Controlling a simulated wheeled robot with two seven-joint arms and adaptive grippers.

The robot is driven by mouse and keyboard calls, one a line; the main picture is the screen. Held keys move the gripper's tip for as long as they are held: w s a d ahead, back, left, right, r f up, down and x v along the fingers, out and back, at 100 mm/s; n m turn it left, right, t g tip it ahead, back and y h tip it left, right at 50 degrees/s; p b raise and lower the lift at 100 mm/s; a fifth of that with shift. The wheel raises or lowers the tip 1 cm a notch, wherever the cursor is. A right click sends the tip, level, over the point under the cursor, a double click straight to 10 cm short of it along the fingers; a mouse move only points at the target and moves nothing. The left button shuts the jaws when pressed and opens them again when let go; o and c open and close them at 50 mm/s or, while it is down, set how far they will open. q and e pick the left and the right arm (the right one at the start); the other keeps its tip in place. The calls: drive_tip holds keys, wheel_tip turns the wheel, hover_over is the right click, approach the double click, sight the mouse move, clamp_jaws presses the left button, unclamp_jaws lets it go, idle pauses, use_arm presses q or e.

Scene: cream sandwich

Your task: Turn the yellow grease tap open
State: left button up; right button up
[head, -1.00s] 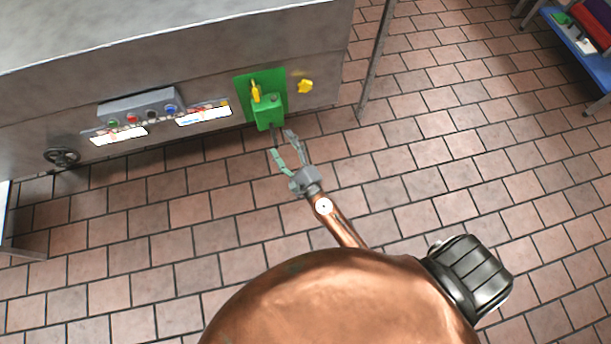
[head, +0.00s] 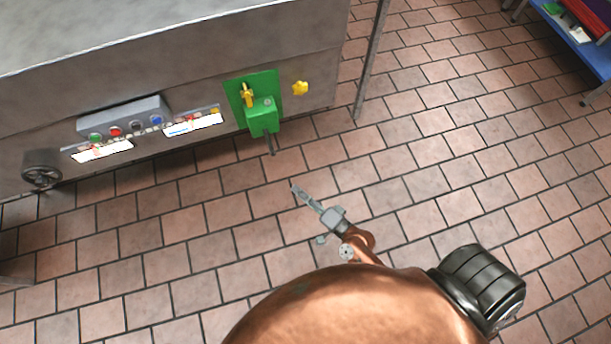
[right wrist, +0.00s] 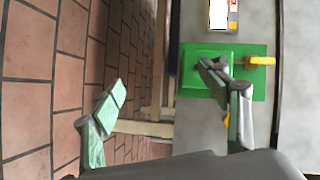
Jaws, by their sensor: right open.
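A green box (head: 262,115) is fixed on a green plate (head: 268,82) on the metal machine's front. A yellow tap lever (head: 247,94) stands upright on that plate, above the box. The lever also shows in the right wrist view (right wrist: 262,60), against the green plate (right wrist: 252,88). My right gripper (head: 306,196) is open and empty, below and to the right of the box, apart from it. In the right wrist view its fingers (right wrist: 162,80) are spread, and one covers part of the plate. My left gripper is not in view.
A yellow star-shaped knob (head: 300,88) is right of the plate. A control box with coloured buttons (head: 125,122) and a dark handwheel (head: 42,175) are to the left. A metal leg (head: 371,62) stands at right. Tiled floor (head: 450,170) is free around my right gripper.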

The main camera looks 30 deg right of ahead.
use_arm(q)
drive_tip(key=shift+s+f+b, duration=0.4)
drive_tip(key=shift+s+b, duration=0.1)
use_arm(e)
drive_tip(key=shift+n+g, duration=0.4)
drive_tip(key=shift+n, duration=0.5)
drive_tip(key=f, duration=0.1)
drive_tip(key=s+f, duration=0.2)
drive_tip(key=shift+s+d+f, duration=0.2)
drive_tip(key=shift+s+d, duration=0.05)
drive_tip(key=shift+d, duration=0.05)
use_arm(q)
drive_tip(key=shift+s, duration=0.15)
